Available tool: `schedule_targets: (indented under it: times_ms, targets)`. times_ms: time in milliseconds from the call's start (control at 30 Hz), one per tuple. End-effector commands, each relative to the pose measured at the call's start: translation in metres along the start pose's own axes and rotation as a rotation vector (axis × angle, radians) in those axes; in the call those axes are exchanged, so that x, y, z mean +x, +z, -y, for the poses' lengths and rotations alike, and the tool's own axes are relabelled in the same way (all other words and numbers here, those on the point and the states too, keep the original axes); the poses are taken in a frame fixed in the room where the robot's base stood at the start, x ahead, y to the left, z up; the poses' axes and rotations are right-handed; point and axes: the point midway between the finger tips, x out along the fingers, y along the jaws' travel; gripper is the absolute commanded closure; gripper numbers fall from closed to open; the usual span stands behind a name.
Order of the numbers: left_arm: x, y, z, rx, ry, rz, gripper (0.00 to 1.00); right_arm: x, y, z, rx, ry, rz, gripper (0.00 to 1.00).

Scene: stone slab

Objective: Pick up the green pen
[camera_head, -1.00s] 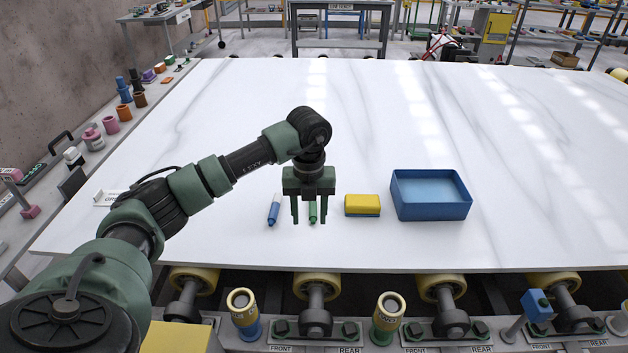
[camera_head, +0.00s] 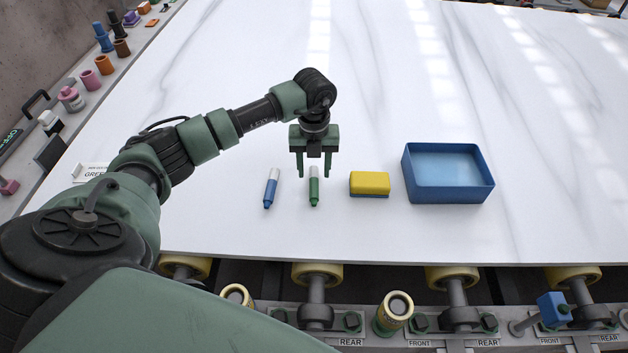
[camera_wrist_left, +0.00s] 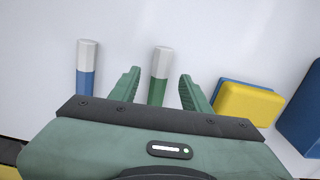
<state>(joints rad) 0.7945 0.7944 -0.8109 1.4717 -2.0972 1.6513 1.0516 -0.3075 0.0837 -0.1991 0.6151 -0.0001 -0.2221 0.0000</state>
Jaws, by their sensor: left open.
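The green pen (camera_head: 314,190) with a white cap lies on the white marble slab (camera_head: 350,235), pointing toward the front edge. My left gripper (camera_head: 314,175) is open and empty above it, with its fingers on either side of the pen's line in the head view. In the left wrist view the pen (camera_wrist_left: 160,76) shows between the two open fingertips (camera_wrist_left: 160,80), its lower part hidden behind the gripper body. I cannot tell the exact height of the fingers above the slab. My right gripper is not in view.
A blue pen (camera_head: 270,188) lies left of the green pen. A yellow and blue sponge (camera_head: 369,183) and an open blue box (camera_head: 448,196) stand to the right. The slab behind is clear. Rollers (camera_head: 317,275) run below the front edge.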

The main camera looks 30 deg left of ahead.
Motion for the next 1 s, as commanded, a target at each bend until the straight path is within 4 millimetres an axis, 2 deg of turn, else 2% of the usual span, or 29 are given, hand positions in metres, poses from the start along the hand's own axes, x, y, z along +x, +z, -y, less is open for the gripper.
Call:
schedule_targets:
  times_ms: [100,200,400,433,600,1000]
  targets:
    - [0.014,-0.001,0.0,-0.001,0.001,-0.003,0.53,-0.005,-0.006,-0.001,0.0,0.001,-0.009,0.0]
    - [0.02,0.0,0.0,0.001,0.0,0.0,0.53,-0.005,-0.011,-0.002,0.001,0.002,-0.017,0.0]
    - [0.022,0.0,0.0,0.001,0.0,0.001,0.53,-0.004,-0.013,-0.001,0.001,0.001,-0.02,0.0]
    - [0.022,0.0,0.0,0.001,0.0,0.001,0.55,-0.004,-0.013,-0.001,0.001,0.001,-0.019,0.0]
    - [0.021,0.0,0.0,0.001,0.0,0.001,1.0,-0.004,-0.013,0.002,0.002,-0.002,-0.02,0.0]
    - [0.017,0.001,0.0,0.0,-0.001,0.002,1.0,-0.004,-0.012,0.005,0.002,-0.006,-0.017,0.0]
